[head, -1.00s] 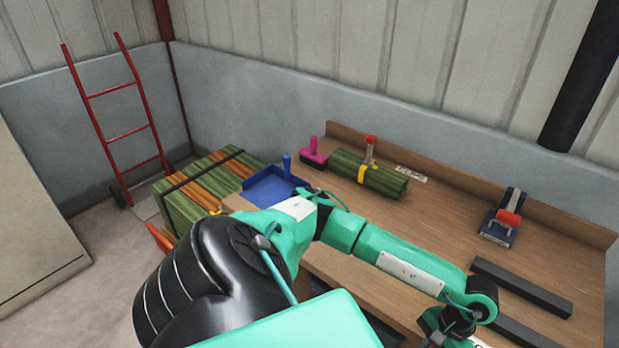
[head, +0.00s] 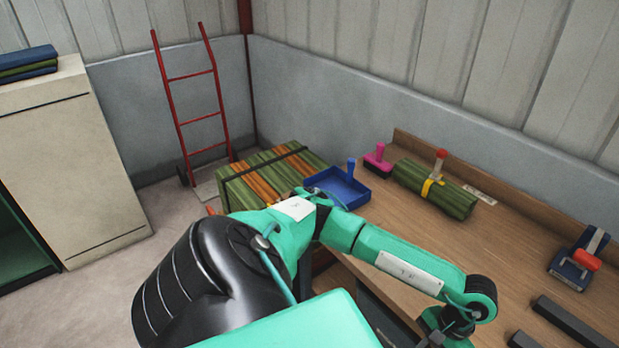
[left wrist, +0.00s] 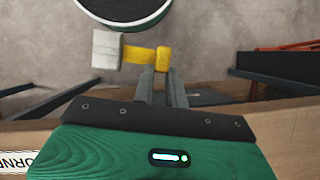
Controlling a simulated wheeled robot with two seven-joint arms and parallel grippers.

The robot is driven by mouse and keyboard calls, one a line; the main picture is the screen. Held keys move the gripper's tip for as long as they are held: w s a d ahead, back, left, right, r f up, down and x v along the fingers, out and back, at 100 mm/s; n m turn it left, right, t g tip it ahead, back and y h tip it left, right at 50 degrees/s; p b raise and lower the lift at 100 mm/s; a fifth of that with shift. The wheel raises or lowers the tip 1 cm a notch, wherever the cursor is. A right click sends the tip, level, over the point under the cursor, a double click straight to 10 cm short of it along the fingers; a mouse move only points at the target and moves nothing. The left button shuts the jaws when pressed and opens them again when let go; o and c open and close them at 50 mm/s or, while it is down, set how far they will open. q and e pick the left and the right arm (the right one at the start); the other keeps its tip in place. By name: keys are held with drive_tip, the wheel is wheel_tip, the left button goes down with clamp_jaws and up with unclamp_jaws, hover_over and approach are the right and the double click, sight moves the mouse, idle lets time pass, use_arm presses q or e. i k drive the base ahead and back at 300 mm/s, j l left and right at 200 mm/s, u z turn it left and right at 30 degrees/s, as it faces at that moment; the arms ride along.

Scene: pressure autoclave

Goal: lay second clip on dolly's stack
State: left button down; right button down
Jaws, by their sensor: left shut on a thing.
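My left gripper (left wrist: 161,82) shows only in the left wrist view. It is shut on a yellow clip (left wrist: 139,55), which has a pale grey block (left wrist: 106,50) at one end. It holds the clip out beyond the wooden bench edge, with concrete floor seen behind. In the head view, my left arm bends down to the right and its gripper is outside the picture. A strapped stack of green and orange boards (head: 277,172) lies behind the arm, in front of a red hand truck (head: 198,118). No clip is visible on the stack. My right gripper is not in view.
A blue tray (head: 338,196) sits beside the stack. The wooden bench (head: 450,262) holds a pink-handled tool (head: 377,160), a green bundle (head: 437,190) with a yellow band, a blue-and-red device (head: 577,262) and dark bars (head: 570,322). A beige cabinet (head: 75,165) stands left; floor before it is clear.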

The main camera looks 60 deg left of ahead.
sight(263, 192)
drive_tip(key=j+u, duration=0.95)
drive_tip(key=i+j+u, duration=0.15)
drive_tip(key=j+u, duration=0.15)
drive_tip(key=u, duration=0.15)
